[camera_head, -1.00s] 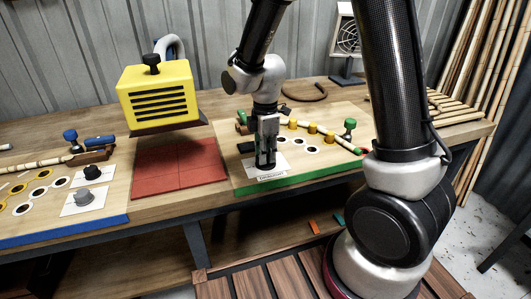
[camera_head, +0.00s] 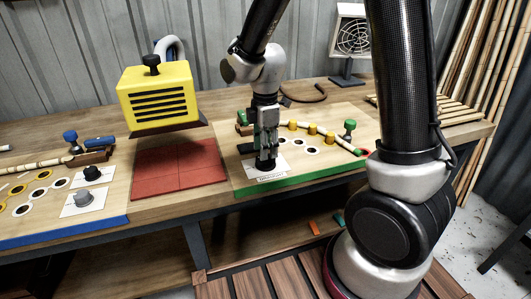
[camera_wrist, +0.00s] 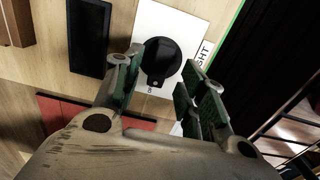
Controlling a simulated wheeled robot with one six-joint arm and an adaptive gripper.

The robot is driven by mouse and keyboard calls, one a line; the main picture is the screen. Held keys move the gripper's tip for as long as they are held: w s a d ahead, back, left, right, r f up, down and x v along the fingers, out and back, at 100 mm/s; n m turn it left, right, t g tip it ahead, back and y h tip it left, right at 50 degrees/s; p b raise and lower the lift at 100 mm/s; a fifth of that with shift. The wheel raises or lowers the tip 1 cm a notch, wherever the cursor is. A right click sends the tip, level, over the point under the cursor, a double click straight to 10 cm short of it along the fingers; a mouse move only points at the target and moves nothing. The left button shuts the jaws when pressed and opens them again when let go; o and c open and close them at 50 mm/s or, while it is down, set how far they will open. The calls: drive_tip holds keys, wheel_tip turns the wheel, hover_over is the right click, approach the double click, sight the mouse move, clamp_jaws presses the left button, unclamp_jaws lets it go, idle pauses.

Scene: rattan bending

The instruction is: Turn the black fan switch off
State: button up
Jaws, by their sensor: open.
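A round black switch knob (camera_wrist: 160,62) sits on a white plate (camera_wrist: 144,20) in the wrist view. Its tapered end, with a pale dot, points toward a small printed mark at the plate's lower edge. My gripper (camera_wrist: 164,72) is open, with green-padded fingers on either side of the knob as seen from the wrist. I cannot tell whether they touch it. In the head view my gripper (camera_head: 265,160) hangs over the white plate (camera_head: 280,166) on the green-edged board and largely hides the knob. A fan (camera_head: 352,38) in a pale frame stands at the back right.
A black knob (camera_head: 91,172) and a grey knob (camera_head: 83,197) sit on the blue-edged board at left. A curved rattan piece with yellow pegs (camera_head: 311,128) lies just right of my gripper.

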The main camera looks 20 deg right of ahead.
wheel_tip(320, 180, up, 9)
drive_tip(key=shift+r, duration=0.15)
idle(0.4)
drive_tip(key=s+d+r+m+t, duration=0.2)
drive_tip(key=s+d+r+m, duration=0.2)
drive_tip(key=s+d+m, duration=0.3)
drive_tip(key=s+d+r+m+t, duration=0.2)
drive_tip(key=s+d+r+m, duration=0.3)
drive_tip(key=s+m, duration=0.6)
drive_tip(key=s+d, duration=0.1)
drive_tip(key=d, duration=0.1)
drive_tip(key=shift+s+d+r, duration=0.15)
drive_tip(key=shift+d+r, duration=0.05)
drive_tip(key=shift+d, duration=0.15)
